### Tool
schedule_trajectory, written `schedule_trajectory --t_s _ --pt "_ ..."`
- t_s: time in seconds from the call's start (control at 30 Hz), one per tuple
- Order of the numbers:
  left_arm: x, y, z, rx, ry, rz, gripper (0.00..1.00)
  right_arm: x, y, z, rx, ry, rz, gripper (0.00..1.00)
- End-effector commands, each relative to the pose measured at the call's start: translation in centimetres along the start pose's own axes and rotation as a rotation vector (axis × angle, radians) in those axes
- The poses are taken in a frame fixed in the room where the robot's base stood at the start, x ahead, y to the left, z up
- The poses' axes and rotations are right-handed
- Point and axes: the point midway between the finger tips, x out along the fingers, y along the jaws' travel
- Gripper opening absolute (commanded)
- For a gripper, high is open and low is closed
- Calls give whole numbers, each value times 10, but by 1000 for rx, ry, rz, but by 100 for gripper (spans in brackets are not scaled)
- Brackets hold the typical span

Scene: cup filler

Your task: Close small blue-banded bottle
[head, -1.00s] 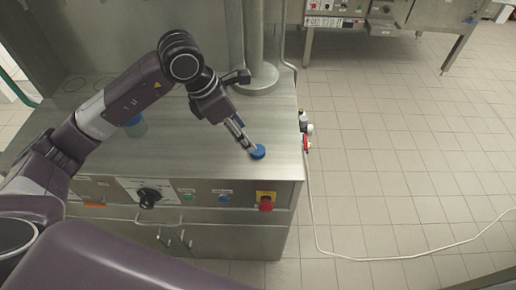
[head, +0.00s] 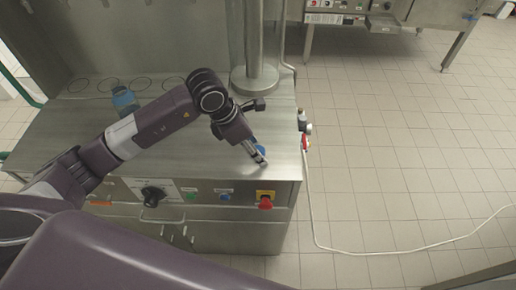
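My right gripper is not in view.
The steel counter (head: 180,155) has circles marked along its back and a vertical steel column (head: 252,40) behind my gripper. Its front panel holds a black knob (head: 152,194) and a red emergency button (head: 265,203). Tiled floor (head: 390,170) with a white cable lies to the right.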

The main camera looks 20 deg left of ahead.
Motion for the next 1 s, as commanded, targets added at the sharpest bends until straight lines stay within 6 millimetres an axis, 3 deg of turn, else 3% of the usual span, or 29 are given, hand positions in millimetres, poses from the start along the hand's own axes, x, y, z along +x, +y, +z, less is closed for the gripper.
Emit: schedule_trajectory --t_s 0.23,0.5,1.0 --pt "0 0 0 0 0 0 49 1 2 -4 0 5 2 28" --pt "0 0 0 0 0 0 22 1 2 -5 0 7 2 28" --pt "-9 1 5 0 -3 1 22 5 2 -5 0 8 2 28"
